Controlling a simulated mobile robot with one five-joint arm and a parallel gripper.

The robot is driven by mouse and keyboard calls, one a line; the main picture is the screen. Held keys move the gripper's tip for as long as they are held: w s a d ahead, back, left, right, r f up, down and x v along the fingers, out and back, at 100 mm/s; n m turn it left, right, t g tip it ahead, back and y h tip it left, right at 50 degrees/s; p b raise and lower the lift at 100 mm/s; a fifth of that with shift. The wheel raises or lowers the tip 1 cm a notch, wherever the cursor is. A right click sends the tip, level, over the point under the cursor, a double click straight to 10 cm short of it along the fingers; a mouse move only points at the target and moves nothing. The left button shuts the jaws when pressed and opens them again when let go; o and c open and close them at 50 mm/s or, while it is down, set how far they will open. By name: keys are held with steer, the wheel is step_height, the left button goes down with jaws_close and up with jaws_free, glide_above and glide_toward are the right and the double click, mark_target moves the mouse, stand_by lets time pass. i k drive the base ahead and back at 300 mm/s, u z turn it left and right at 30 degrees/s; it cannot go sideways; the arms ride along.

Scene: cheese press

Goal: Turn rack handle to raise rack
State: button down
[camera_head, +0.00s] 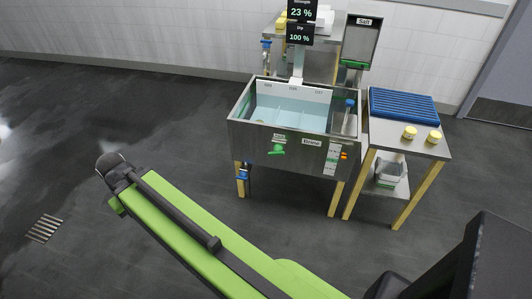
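A steel basin (237,131) with pale blue liquid stands on wooden legs ahead of me. A green handle (277,150) sits on its front panel, below a small white label too blurred to read surely; it looks like the rack handle. The rack appears only as faint lines under the liquid. A black display (300,34) above the basin reads 23 % and, below, "Dip 100 %". My green arm reaches from the bottom right to the left and ends in a black joint, well apart from the handle. I cannot see my gripper's fingers.
A side table (405,145) at the right holds a blue slatted tray (403,105) and two yellow round pieces (410,132). A bin labelled "Salt" (361,40) stands behind. A blue valve (245,176) hangs under the basin. The dark floor before the basin is clear.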

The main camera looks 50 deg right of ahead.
mark_target(278, 150)
steer(key=z, duration=0.05)
steer(key=i, duration=1)
steer(key=u, duration=0.05)
